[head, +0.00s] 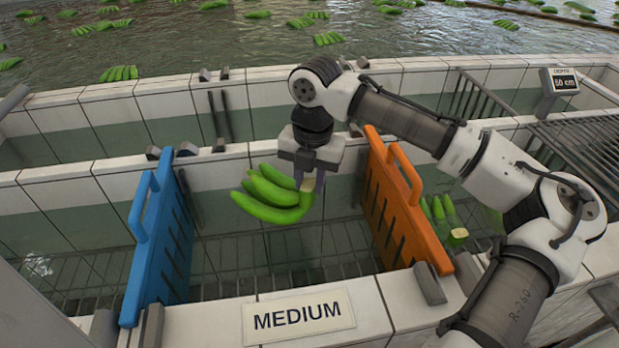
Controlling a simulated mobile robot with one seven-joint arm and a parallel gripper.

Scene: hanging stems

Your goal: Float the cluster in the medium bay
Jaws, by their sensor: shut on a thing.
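A green banana cluster (272,194) hangs from my gripper (309,184), which is shut on its pale crown. The cluster is tilted, with its fingers pointing left. It appears above the medium bay, between a blue slotted gate (160,240) on the left and an orange slotted gate (400,205) on the right. The bay's front wall bears a sign (298,316) reading MEDIUM. A wire rack (230,262) shows low in the bay. I cannot tell exactly how high the cluster is above the water.
Another green cluster (442,215) lies in the bay right of the orange gate, partly behind my arm. A depth display (564,81) reading 50 cm stands at the upper right. Several clusters float in the large pool (200,45) behind.

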